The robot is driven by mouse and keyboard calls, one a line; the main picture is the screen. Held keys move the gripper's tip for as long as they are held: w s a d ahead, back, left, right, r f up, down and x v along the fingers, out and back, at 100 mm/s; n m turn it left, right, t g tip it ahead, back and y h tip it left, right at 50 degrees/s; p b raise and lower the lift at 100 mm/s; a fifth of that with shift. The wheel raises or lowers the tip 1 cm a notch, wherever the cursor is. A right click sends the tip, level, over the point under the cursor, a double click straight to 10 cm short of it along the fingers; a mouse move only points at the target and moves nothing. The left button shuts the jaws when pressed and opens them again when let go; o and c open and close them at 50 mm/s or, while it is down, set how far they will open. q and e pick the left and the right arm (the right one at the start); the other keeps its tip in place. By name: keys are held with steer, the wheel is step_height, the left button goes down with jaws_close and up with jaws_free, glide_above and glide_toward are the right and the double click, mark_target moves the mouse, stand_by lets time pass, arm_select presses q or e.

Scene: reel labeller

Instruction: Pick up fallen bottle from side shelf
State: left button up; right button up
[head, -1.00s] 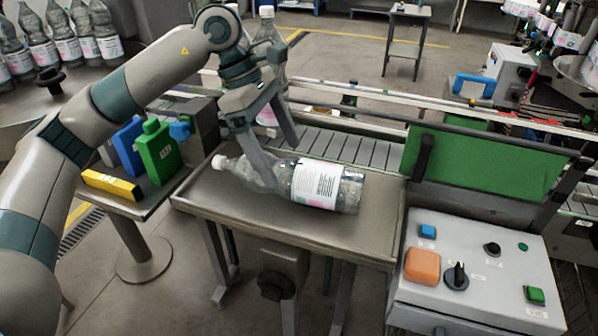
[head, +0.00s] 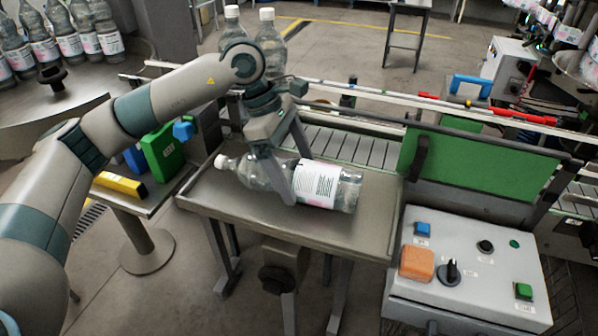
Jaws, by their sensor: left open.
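The fallen bottle (head: 318,184) is clear plastic with a white label and a white cap. It lies on its side on the grey side shelf (head: 235,216), its cap pointing left. My left gripper (head: 283,188) is open and low over the bottle, with its fingers at the bottle's middle, by the label's left edge. One finger shows in front of the bottle and the other is partly hidden. I cannot tell whether the fingers touch it. My right gripper is not in view.
A conveyor (head: 345,146) with rails runs behind the shelf, with upright bottles (head: 268,40) at its left. A control box (head: 465,262) and a green panel (head: 478,178) stand at the right. A small stand with a yellow block (head: 121,185) is at the left.

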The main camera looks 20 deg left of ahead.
arm_select(q)
steer(key=shift+x, duration=1)
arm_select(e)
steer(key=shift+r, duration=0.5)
arm_select(q)
steer(key=c, duration=2)
steer(key=shift+w+r, duration=0.1)
steer(key=shift+r, duration=0.05)
steer(key=shift+c, duration=0.7)
steer(key=shift+r, duration=0.1)
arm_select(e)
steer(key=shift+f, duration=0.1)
